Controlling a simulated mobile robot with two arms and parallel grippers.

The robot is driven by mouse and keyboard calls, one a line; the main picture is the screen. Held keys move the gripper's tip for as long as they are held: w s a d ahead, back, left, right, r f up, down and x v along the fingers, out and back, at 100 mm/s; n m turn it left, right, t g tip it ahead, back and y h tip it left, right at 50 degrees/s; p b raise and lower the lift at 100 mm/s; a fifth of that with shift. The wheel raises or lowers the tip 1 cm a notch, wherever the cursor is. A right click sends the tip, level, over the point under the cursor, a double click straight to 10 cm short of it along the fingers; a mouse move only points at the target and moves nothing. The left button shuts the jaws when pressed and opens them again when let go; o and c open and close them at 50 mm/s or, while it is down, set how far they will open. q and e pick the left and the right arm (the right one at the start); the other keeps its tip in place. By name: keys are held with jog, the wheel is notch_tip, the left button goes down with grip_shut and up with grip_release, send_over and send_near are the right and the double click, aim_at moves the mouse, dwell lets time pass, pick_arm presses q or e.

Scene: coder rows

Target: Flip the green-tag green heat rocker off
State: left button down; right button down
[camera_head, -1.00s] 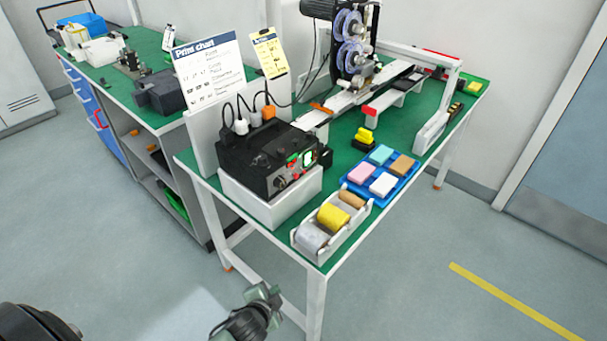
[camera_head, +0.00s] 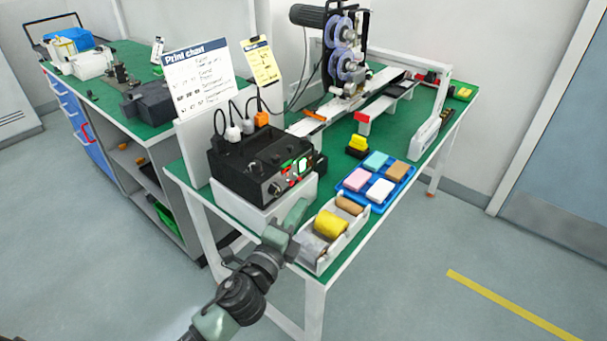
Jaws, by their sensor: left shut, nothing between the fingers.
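The black control box (camera_head: 250,178) stands on a white block at the near left corner of the green-topped table. Its front panel carries knobs, a green-marked rocker (camera_head: 287,166), a lit white-and-green piece (camera_head: 302,164) and small red parts. The rocker's position is too small to tell. My left gripper (camera_head: 297,212) is shut and empty, just in front of and below the panel, beside the tape holder. It appears apart from the panel. My right gripper is not in view.
A white holder with tape rolls (camera_head: 331,226) stands right of my gripper. Behind it are a blue tray (camera_head: 378,183) of coloured pads and a yellow-topped black item (camera_head: 357,146). Cables rise behind the box. A reel machine (camera_head: 342,55) stands at the back.

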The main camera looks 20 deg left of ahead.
aim_at(303, 166)
pick_arm(q)
jog(key=w+a+p, duration=0.2)
jog(key=w, duration=0.9)
jog(key=shift+w+a+r, duration=0.2)
jog(key=shift+a+r, duration=0.15)
jog(key=shift+r, duration=0.1)
